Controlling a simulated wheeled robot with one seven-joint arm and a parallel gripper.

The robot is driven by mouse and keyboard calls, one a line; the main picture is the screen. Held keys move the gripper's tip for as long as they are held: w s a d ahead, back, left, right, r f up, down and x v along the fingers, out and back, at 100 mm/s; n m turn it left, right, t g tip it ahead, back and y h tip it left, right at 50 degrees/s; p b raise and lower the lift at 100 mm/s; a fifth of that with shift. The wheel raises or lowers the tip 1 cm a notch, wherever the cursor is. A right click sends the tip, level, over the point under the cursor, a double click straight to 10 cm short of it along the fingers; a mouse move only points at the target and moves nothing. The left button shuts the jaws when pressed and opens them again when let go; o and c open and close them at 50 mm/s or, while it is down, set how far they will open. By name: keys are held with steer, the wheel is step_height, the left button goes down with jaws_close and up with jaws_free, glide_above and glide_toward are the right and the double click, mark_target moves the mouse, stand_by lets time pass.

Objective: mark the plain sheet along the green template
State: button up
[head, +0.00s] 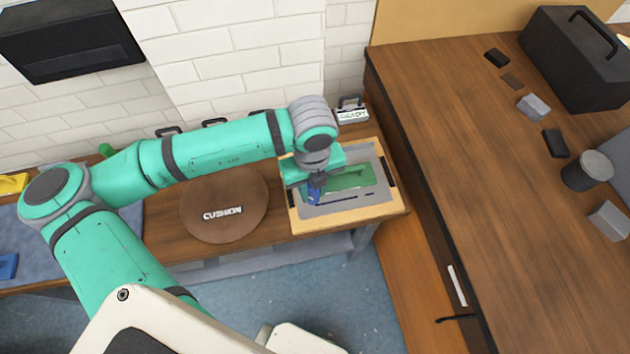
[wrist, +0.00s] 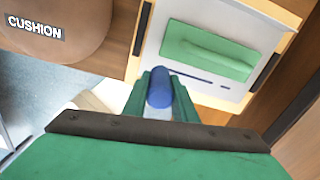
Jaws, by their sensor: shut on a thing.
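The green template (head: 350,178) lies on the grey plain sheet (head: 335,211), which rests on a light wooden board (head: 380,212). Both also show in the wrist view, the template (wrist: 208,50) near the top and the sheet (wrist: 240,14) around it. My gripper (head: 315,187) is over the left part of the sheet. It is shut on a blue marker (wrist: 159,88), which also shows in the head view (head: 314,195). Dark lines (wrist: 192,75) show on the sheet along the template's near side. The marker's tip is hidden, so I cannot tell whether it touches the sheet.
A round brown cushion board (head: 223,208) lies left of the wooden board. A labelled clip holder (head: 352,112) stands behind it. At right is a wooden counter (head: 480,170) with a dark toolbox (head: 575,60) and several small blocks. A brick wall closes the back.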

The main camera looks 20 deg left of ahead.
steer(key=shift+w+a+r, duration=0.1)
steer(key=shift+a+r, duration=0.1)
steer(key=shift+r, duration=1.35)
steer(key=shift+d+r, duration=0.2)
steer(key=shift+r, duration=0.25)
steer(key=shift+s, duration=0.2)
